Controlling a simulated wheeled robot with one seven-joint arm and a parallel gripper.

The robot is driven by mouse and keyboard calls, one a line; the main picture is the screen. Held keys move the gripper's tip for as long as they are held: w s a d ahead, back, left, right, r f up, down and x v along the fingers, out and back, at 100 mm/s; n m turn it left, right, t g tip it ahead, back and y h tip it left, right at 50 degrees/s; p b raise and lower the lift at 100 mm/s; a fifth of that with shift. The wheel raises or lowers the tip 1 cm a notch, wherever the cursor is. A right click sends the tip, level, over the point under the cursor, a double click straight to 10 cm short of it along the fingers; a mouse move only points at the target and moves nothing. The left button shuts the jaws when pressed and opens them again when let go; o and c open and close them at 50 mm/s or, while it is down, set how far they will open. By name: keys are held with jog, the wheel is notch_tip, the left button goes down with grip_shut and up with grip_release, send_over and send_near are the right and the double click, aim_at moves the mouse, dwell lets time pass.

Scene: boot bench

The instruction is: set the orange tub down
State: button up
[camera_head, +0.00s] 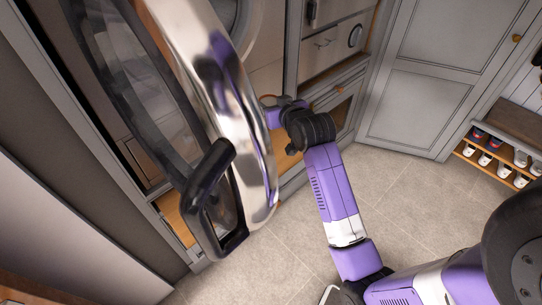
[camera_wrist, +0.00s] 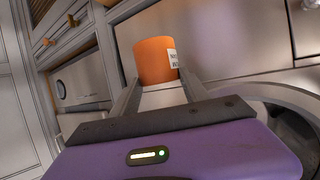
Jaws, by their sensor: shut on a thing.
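The orange tub (camera_wrist: 156,60) has a white label with dark print on its right side, partly cut off from view. In the wrist view my gripper (camera_wrist: 160,84) is shut on it, with one finger on each side. The tub stands out beyond the fingertips, in front of pale cabinet fronts.
A large shiny metal ring with dark glass (camera_head: 222,90) and a black handle (camera_head: 208,200) fills the near left. Grey cabinets (camera_head: 430,60) stand behind. A low shoe bench (camera_head: 500,155) holds several shoes at right. The tiled floor (camera_head: 400,190) is open.

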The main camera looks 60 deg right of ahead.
jog(key=shift+s+d+f, duration=0.15)
jog(key=shift+d+f, duration=0.1)
notch_tip(320, 180, down, 19)
jog(key=shift+f, duration=0.1)
dwell(0.3)
jog(key=shift+f, duration=0.15)
jog(key=o, duration=1.6)
